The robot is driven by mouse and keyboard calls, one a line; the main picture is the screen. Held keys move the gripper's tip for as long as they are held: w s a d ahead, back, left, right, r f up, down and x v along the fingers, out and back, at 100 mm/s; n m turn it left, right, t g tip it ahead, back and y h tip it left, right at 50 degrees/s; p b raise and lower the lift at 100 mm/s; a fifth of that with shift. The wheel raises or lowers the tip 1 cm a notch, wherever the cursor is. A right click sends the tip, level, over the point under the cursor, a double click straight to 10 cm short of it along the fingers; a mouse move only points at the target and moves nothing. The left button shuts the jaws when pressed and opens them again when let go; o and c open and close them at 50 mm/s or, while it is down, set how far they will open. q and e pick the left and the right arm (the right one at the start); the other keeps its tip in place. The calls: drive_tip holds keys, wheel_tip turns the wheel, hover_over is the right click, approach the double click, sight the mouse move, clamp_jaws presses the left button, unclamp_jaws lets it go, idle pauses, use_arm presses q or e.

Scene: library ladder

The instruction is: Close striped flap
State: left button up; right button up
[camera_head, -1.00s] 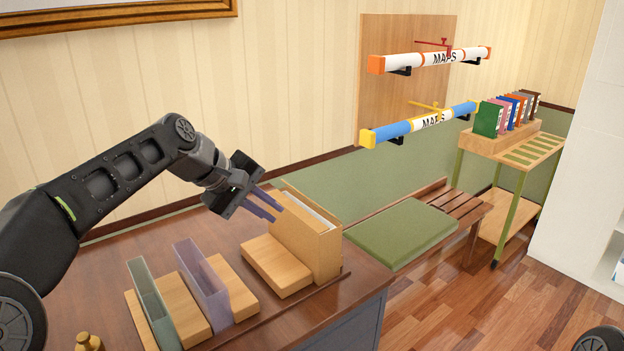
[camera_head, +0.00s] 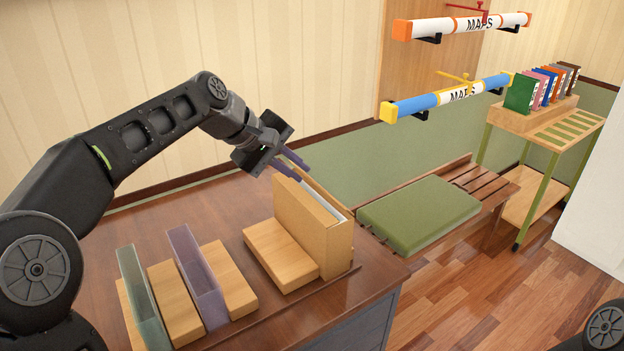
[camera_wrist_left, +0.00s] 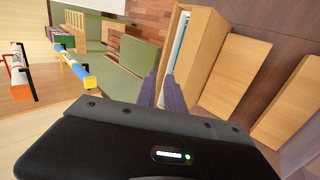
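An upright tan box file (camera_head: 326,236) with an open top and pale contents stands at the right end of the desk. A thin tan panel rises behind its opening; I cannot make out stripes on it. The box also shows in the left wrist view (camera_wrist_left: 196,58). My left gripper (camera_head: 302,168) is just above the box's far upper edge, its two purple fingers slightly apart with nothing between them. In the left wrist view its fingers (camera_wrist_left: 161,84) are beside the box's opening; contact is unclear. My right gripper is out of view.
Wooden blocks (camera_head: 281,254), a purple holder (camera_head: 200,280) and a green translucent holder (camera_head: 140,300) stand on the desk (camera_head: 235,215). A bench with a green cushion (camera_head: 418,212) is beyond. Map tubes (camera_head: 450,97) hang on the wall, and a book cart (camera_head: 550,125) stands right.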

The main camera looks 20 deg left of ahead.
sight(315, 182)
use_arm(q)
drive_tip(key=x, duration=0.6)
drive_tip(key=shift+c, duration=0.4)
clamp_jaws()
idle(0.9)
drive_tip(key=shift+a, duration=0.1)
drive_tip(key=t+b, duration=0.1)
drive_tip(key=b, duration=0.3)
drive_tip(key=f+h+b, duration=0.1)
drive_tip(key=b, duration=0.3)
drive_tip(key=shift+s+a+f+t+h, duration=0.2)
drive_tip(key=shift+s+f+t+h, duration=0.1)
drive_tip(key=shift+t, duration=0.1)
drive_tip(key=shift+r+b, duration=0.3)
drive_tip(key=shift+b, duration=0.35)
drive_tip(key=shift+r, duration=0.15)
